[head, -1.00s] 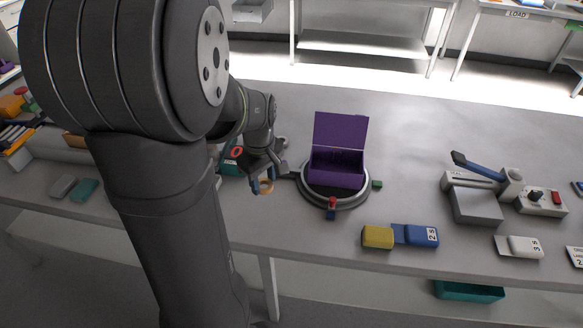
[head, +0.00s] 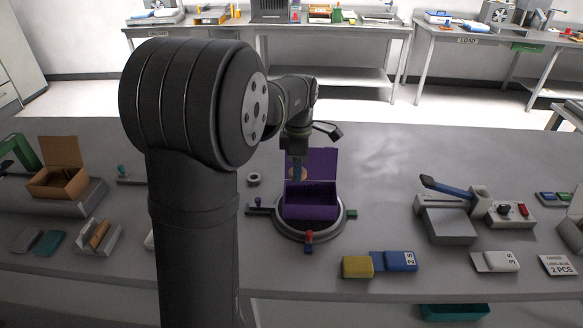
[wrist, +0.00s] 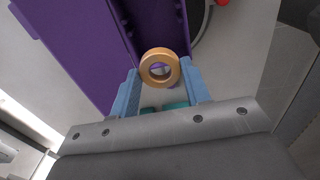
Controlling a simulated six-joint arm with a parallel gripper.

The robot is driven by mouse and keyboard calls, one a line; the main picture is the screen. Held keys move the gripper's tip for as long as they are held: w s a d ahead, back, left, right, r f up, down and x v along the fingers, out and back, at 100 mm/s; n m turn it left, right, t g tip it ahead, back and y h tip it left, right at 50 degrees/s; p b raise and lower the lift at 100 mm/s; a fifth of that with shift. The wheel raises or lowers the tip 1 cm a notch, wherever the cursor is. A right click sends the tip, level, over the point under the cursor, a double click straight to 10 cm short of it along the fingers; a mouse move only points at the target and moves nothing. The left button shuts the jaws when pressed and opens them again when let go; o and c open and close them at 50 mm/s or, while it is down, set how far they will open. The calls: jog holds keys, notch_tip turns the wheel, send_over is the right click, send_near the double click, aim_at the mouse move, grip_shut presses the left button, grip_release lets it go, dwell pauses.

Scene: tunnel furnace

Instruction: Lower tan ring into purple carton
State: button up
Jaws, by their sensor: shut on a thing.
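The tan ring (wrist: 160,53) is held between the blue fingers of my gripper (wrist: 161,78), its round hole facing the wrist camera. In the head view my gripper (head: 297,172) hangs over the left part of the purple carton (head: 311,212), in front of its raised lid (head: 324,162). The carton is open and stands on a round turntable (head: 281,229). In the wrist view the carton (wrist: 120,12) lies beyond the ring, partly out of frame.
A red-and-blue block (head: 309,241) sits at the turntable's front and a green block (head: 352,214) at its right. Yellow (head: 357,267) and blue (head: 400,261) blocks lie front right. A blue-handled lever device (head: 450,208) stands further right. A small grey ring (head: 254,179) lies left of the carton.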

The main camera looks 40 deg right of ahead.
jog(key=shift+f, duration=5.2)
jog(key=shift+f, duration=0.4)
jog(key=o, duration=0.8)
jog(key=c, duration=0.4)
jog(key=shift+r, duration=0.25)
jog(key=shift+r, duration=1.2)
jog(key=shift+r, duration=0.2)
